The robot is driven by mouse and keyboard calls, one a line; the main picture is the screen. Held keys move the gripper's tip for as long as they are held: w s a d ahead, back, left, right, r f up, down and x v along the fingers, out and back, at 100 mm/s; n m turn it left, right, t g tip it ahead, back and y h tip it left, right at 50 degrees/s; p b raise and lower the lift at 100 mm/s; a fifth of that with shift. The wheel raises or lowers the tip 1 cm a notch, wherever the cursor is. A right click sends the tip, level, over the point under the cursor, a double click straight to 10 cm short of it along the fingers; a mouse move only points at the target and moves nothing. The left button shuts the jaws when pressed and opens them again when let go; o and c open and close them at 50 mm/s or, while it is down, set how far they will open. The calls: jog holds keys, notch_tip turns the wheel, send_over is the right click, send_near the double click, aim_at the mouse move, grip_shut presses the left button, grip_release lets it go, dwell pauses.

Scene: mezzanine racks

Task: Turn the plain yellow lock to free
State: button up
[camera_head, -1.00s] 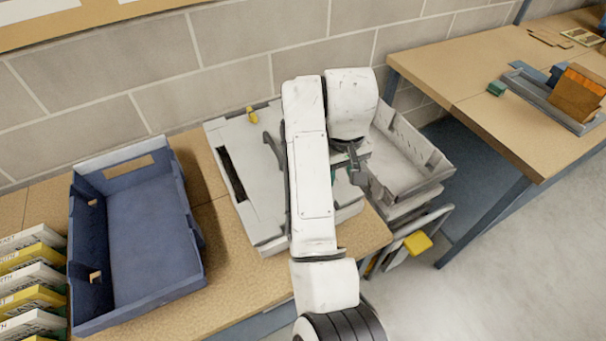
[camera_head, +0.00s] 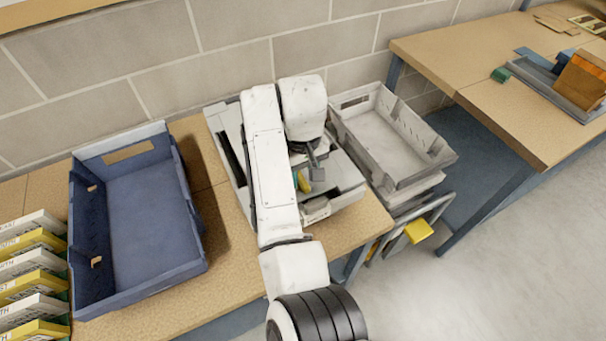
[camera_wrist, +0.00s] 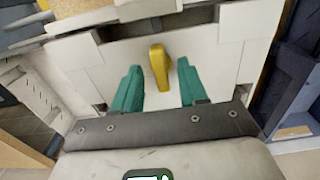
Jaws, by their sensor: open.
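A yellow lock (camera_wrist: 159,62) stands on the pale grey unit (camera_wrist: 205,60) in the wrist view, its long lever pointing roughly up and down in the picture. My gripper (camera_wrist: 159,72) has its two teal fingers open, one on each side of the lock, with a visible gap on both sides. In the head view a yellow lock (camera_head: 304,183) shows at the front part of the pale unit (camera_head: 345,190), beside my gripper, whose fingers are mostly hidden there. My arm covers much of the unit's left part.
A blue bin (camera_head: 150,215) stands on the bench to the left, beside stacked white and yellow boxes (camera_head: 35,280). A grey crate (camera_head: 385,140) is right of the unit. A second bench (camera_head: 500,110) holds a tray. A yellow piece (camera_head: 417,231) hangs low at right.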

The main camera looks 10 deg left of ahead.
jog(key=shift+f, duration=0.7)
jog(key=shift+c, duration=0.3)
grip_shut()
